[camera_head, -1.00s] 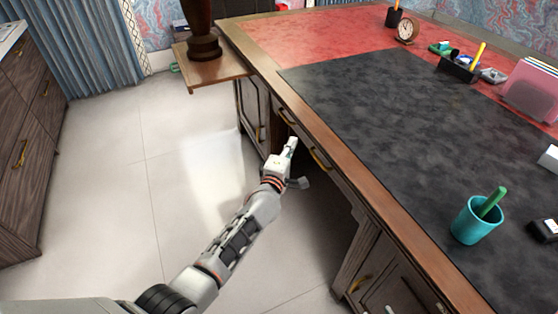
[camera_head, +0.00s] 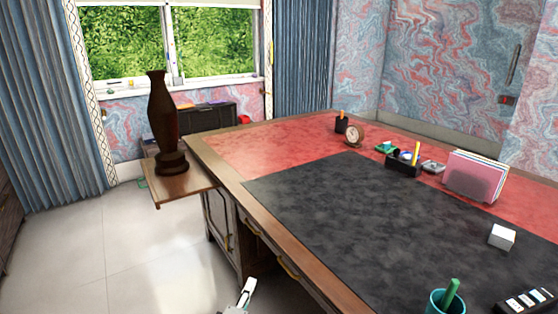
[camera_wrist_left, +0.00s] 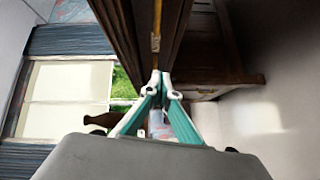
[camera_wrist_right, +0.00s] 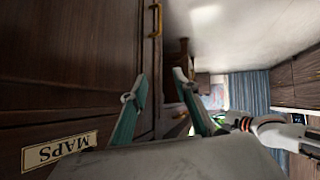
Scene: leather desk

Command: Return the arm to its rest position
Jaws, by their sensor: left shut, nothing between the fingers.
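My left gripper (camera_head: 246,290) shows only at the bottom edge of the head view, beside the front of the desk (camera_head: 262,212). In the left wrist view its fingertips (camera_wrist_left: 162,78) meet with nothing between them, near a dark wooden drawer front with a brass handle (camera_wrist_left: 156,42). My right gripper is outside the head view. In the right wrist view its two fingers (camera_wrist_right: 160,85) stand apart and empty, in front of dark wood with a "MAPS" label (camera_wrist_right: 58,151). My left arm (camera_wrist_right: 275,132) shows at the right there.
The desk has a black pad (camera_head: 345,215) and a teal cup (camera_head: 440,302) near its front edge. A brown vase (camera_head: 162,118) stands on a side leaf (camera_head: 185,188) at the left. The floor (camera_head: 130,240) left of the desk is clear.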

